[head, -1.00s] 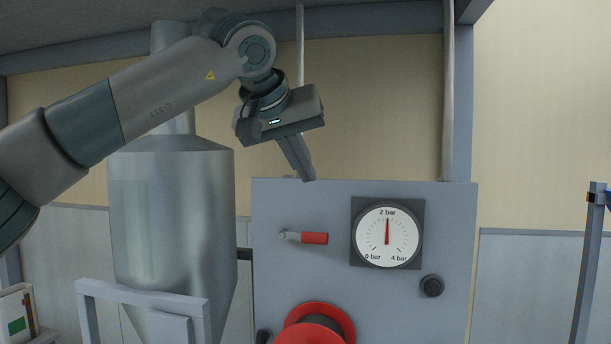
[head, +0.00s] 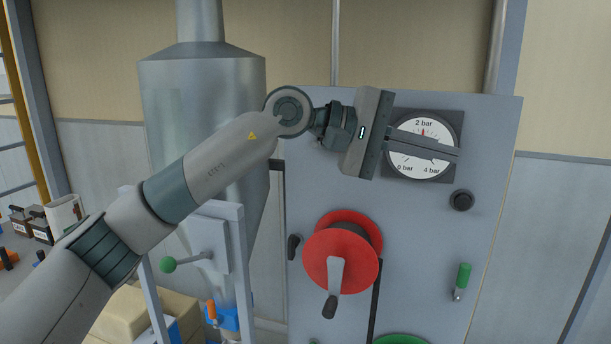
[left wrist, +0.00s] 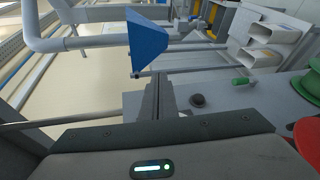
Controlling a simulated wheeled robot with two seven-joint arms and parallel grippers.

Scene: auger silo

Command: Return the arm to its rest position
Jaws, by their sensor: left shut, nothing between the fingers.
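My left gripper (head: 457,155) is shut and empty. In the head view its arm comes in from the left, and its fingers point right across the face of the pressure gauge (head: 422,131). I cannot tell how far in front of the gauge they are. The needle is near 2 bar, and the lower part of the dial is partly covered. In the left wrist view the closed fingers (left wrist: 158,98) show with nothing between them. My right gripper is not in view.
The grey panel (head: 300,190) carries a red crank reel (head: 318,255), a black knob (head: 461,200) and a green-handled lever (head: 464,276). A metal silo (head: 200,100) stands left, with a green-knobbed lever (head: 168,265) on its frame. A blue hopper-like part (left wrist: 147,42) shows in the wrist view.

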